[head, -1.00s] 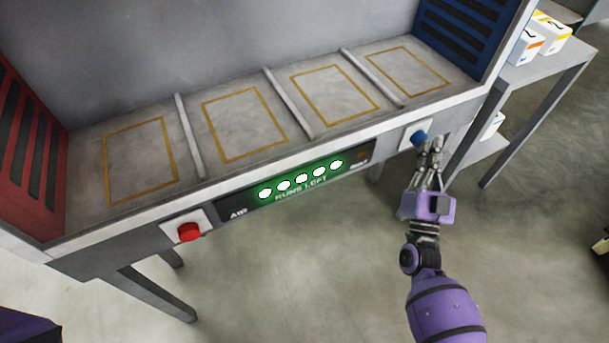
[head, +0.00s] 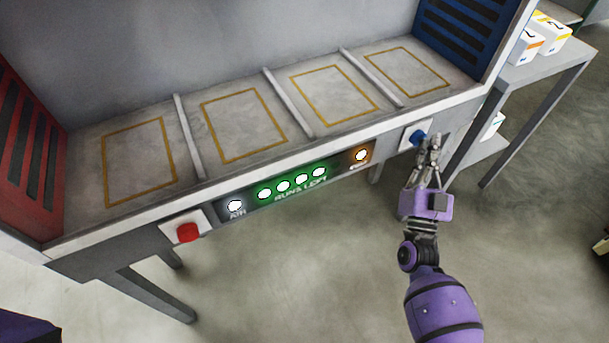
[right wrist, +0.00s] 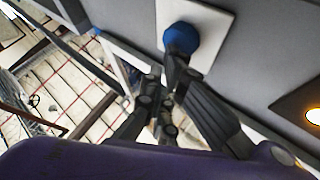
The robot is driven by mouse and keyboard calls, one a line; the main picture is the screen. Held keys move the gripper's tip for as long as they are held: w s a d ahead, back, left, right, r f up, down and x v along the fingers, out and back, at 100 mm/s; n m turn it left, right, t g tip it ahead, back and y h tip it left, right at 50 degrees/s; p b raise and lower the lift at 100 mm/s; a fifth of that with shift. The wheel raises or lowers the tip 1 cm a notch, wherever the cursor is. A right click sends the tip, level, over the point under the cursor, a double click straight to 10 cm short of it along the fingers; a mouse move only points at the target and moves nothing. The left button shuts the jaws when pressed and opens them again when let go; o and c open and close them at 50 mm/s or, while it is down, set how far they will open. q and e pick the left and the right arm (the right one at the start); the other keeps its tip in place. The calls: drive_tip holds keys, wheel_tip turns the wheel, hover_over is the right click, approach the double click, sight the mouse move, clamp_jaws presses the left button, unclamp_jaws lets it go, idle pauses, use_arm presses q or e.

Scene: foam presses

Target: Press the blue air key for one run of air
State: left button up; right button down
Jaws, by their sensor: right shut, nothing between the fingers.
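The blue air key (head: 418,138) sits on a white plate on the front of the press, toward its right end. My right gripper (head: 431,142) is shut and empty, its fingertips at the key. In the right wrist view the blue key (right wrist: 181,38) shows just beyond the fingertips (right wrist: 176,64), which appear to touch it. The panel (head: 300,181) shows a white AIR lamp (head: 235,206) lit, several green-edged RUNS LEFT lamps (head: 291,183) lit, and an orange-edged lamp (head: 361,155) lit at its right. My left gripper is not in view.
A red key (head: 188,232) is on the left of the press front. The bed has several empty yellow-outlined bays (head: 243,125) split by ridges, between red (head: 25,150) and blue (head: 465,35) slotted side walls. A shelf (head: 548,75) with white boxes (head: 526,46) stands at right.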

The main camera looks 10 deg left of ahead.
drive_tip(key=shift+a, duration=0.1)
idle(0.5)
drive_tip(key=shift+w, duration=0.15)
drive_tip(key=shift+w+a, duration=0.15)
drive_tip(key=shift+a, duration=0.05)
drive_tip(key=shift+s+d, duration=0.2)
drive_tip(key=shift+s+f, duration=0.1)
idle(0.4)
drive_tip(key=shift+s+d+p, duration=0.45)
drive_tip(key=shift+s+d, duration=0.5)
drive_tip(key=shift+s, duration=0.2)
drive_tip(key=shift+s+d+p, duration=0.45)
drive_tip(key=shift+s+d, duration=0.5)
drive_tip(key=shift+s, duration=0.2)
